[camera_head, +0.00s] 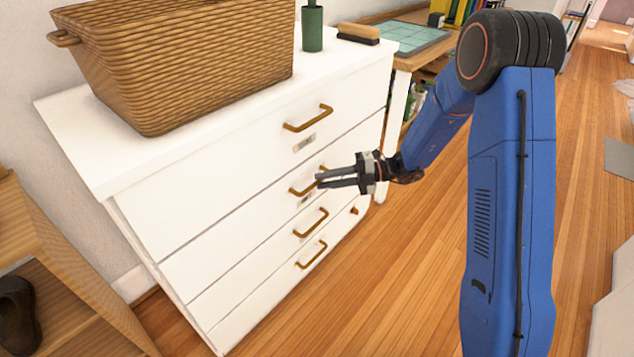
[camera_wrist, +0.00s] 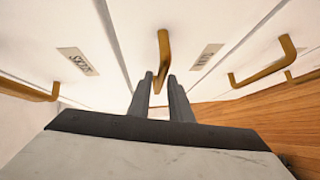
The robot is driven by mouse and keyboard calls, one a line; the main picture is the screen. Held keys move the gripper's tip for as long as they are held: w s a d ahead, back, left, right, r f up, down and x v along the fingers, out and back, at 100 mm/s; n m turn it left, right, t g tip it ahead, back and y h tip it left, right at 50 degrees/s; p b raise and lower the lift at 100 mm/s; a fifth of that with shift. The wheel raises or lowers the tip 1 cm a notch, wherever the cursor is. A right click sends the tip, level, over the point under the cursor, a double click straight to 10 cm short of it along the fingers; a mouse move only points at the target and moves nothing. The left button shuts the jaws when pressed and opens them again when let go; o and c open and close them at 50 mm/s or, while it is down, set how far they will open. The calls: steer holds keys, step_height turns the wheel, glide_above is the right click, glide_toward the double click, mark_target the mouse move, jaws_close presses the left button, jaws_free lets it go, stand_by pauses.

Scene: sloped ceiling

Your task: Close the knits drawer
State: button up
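The white dresser has a stack of drawers with brass bar handles. The knits drawer (camera_head: 262,204) is the second from the top; its label (camera_wrist: 207,57) reads "KNITS" in the wrist view, beside the middle handle (camera_wrist: 163,45). Its front looks close to flush with its neighbours; I cannot tell how far out it stands. My gripper (camera_head: 318,180) is at this drawer's handle and hides part of it. In the wrist view my gripper (camera_wrist: 160,78) is open, its fingers apart, with the handle's near end showing between them. Contact cannot be told.
A wicker basket (camera_head: 190,65) and a green bottle (camera_head: 312,28) stand on the dresser top (camera_head: 220,120). The top drawer's handle (camera_head: 308,118) juts out above, and lower handles (camera_head: 310,222) below. A wooden shelf (camera_head: 50,270) is at left. Wood floor (camera_head: 400,270) right of the dresser is clear.

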steer(key=w+d+r, duration=0.1)
steer(key=d+r, duration=0.1)
steer(key=d, duration=1.1)
steer(key=shift+w+d, duration=0.35)
steer(key=shift+w, duration=0.05)
steer(key=s+d+r+n+h, duration=0.2)
steer(key=s+r+n+h, duration=0.25)
steer(key=s+n, duration=0.5)
steer(key=s+d+r+n+h, duration=0.1)
steer(key=s+r+n+h, duration=0.35)
steer(key=s+n, duration=0.45)
steer(key=s+d+r+n+t+h, duration=0.2)
steer(key=s+d+n+t+h, duration=0.1)
steer(key=s+d+n, duration=0.3)
steer(key=s+d+r+n+t+h, duration=0.3)
steer(key=s+d+n, duration=0.3)
steer(key=s+n, duration=0.5)
steer(key=shift+d+n+t+h, duration=0.4)
steer(key=shift+t+h, duration=0.1)
steer(key=shift+h, duration=0.1)
